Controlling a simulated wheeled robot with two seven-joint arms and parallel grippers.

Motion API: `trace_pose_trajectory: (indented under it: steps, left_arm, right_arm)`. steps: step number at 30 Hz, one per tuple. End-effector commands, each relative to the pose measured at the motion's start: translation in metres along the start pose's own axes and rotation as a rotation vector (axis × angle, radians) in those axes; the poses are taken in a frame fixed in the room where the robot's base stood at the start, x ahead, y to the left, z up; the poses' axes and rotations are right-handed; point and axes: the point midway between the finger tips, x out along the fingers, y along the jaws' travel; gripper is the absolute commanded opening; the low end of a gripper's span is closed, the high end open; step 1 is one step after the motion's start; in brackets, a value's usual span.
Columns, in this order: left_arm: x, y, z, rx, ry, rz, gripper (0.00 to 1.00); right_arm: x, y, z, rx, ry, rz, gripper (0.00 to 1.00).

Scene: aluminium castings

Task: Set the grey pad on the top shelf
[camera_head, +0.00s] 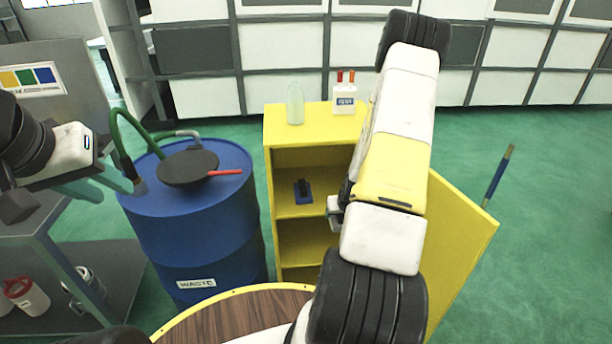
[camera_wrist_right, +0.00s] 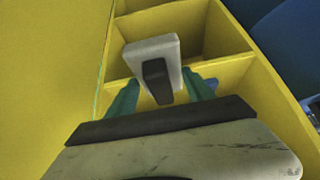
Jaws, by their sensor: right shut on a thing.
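The grey pad (camera_wrist_right: 170,48) is a pale block with a black grip. In the right wrist view my right gripper (camera_wrist_right: 160,88) has its teal fingers on either side of that grip. In the head view the pad (camera_head: 334,212) shows only as a sliver beside my right arm, in front of the yellow cabinet's opening. The cabinet (camera_head: 285,133) has an upper shelf (camera_head: 288,212) and a compartment below it. Whether the pad touches a shelf is unclear. My left gripper (camera_head: 100,187) is over at the left, its teal fingers apart and empty.
A blue pad with a dark grip (camera_head: 303,196) sits on the upper shelf. The cabinet door (camera_head: 455,235) stands open at right. A bottle (camera_head: 295,103) and a white container (camera_head: 345,98) stand on top.

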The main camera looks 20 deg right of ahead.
Motion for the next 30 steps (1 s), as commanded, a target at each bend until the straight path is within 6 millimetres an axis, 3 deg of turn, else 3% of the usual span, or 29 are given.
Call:
trace_pose_trajectory:
  steps: [12, 16, 26, 30]
  left_arm:
    - [0.0, 0.0, 0.0, 0.0, 0.0, 0.0, 0.34]
    - [0.0, 0.0, 0.0, 0.0, 0.0, 0.0, 0.34]
    - [0.0, 0.0, 0.0, 0.0, 0.0, 0.0, 0.34]
    - [0.0, 0.0, 0.0, 0.0, 0.0, 0.0, 0.34]
  right_arm:
    - [0.06, -0.001, -0.095, -0.001, 0.005, 0.0, 0.23]
    - [0.075, -0.001, -0.118, -0.001, 0.003, 0.0, 0.23]
    - [0.09, -0.001, -0.142, -0.001, 0.002, 0.0, 0.23]
    - [0.11, -0.001, -0.125, 0.001, -0.004, -0.001, 0.23]
